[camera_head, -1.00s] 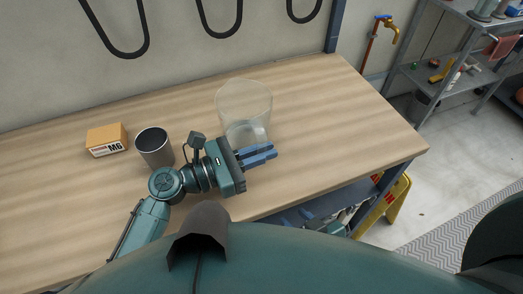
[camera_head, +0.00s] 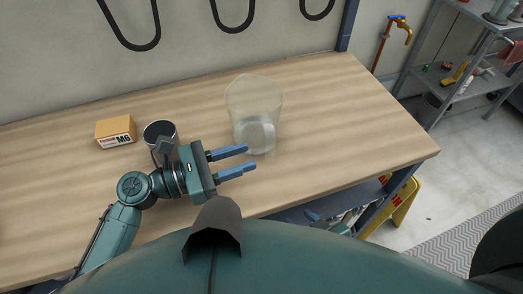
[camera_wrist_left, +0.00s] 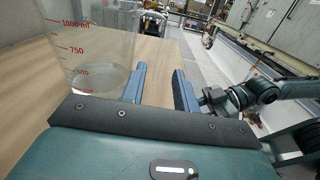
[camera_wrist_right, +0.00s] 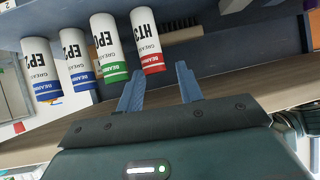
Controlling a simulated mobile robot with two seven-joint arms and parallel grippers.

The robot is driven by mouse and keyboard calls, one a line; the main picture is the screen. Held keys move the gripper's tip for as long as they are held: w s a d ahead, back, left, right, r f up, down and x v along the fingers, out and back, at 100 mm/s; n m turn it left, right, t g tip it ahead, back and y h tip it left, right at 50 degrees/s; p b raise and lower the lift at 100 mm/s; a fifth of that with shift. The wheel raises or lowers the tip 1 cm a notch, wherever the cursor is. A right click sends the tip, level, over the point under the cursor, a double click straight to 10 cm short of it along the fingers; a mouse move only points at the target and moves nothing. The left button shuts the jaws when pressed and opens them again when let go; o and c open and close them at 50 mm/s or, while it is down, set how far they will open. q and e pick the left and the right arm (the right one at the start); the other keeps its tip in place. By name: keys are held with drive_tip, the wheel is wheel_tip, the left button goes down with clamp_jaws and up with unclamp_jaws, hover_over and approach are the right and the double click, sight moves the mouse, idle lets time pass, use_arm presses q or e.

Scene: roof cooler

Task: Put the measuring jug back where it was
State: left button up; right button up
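The clear measuring jug (camera_head: 254,108) stands upright on the wooden workbench, right of the dark cup. Its red volume marks show in the left wrist view (camera_wrist_left: 98,48). My left gripper (camera_head: 250,158) is open and empty, just in front of the jug's lower part in the head view. In the left wrist view its fingers (camera_wrist_left: 160,69) are spread with nothing between them, and the jug is to their left. My right gripper (camera_wrist_right: 158,70) is open and empty in the right wrist view, below a row of grease cartridges (camera_wrist_right: 105,45).
A dark grey cup (camera_head: 160,133) is behind my left wrist, and an orange-and-white M6 box (camera_head: 116,131) is further left. The bench (camera_head: 340,110) is clear right of the jug. A metal shelf rack (camera_head: 440,85) stands beyond the bench's right end.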

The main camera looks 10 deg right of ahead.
use_arm(q)
drive_tip(key=v, duration=0.4)
drive_tip(key=shift+a, duration=0.2)
drive_tip(key=shift+s+a, duration=0.1)
drive_tip(key=shift+a, duration=0.35)
use_arm(e)
drive_tip(key=shift+a+r, duration=0.25)
drive_tip(key=shift+d+f, duration=0.1)
drive_tip(key=shift+f, duration=0.05)
